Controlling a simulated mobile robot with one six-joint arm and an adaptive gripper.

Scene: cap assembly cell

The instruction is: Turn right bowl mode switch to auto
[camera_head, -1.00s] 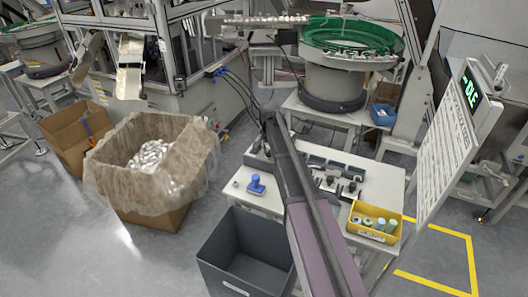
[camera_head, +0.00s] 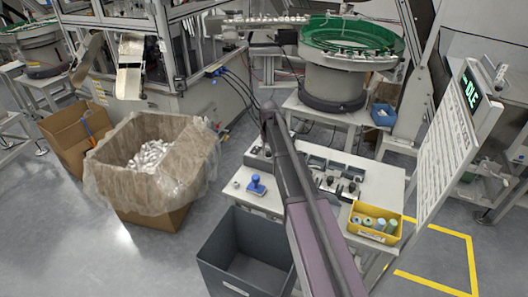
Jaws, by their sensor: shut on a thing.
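The right bowl feeder (camera_head: 335,82), with a green bowl on a grey drum, stands at the back right. A row of dark box-like units (camera_head: 336,167) sits on the white worktable (camera_head: 385,182) in front of it, right of my arm. Which of them, if any, carries the mode switch is too small to tell, and so is any switch position. My arm (camera_head: 295,190) rises from the bottom right and crosses the table. My gripper cannot be made out; the arm's end seems hidden behind its own links.
A blue-handled stamp-like object (camera_head: 256,185) and a yellow bin (camera_head: 375,233) with rolls sit on the table. A dark open bin (camera_head: 232,275) stands before it. A lined cardboard box (camera_head: 150,205) is at left, and a slanted panel (camera_head: 447,150) at right.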

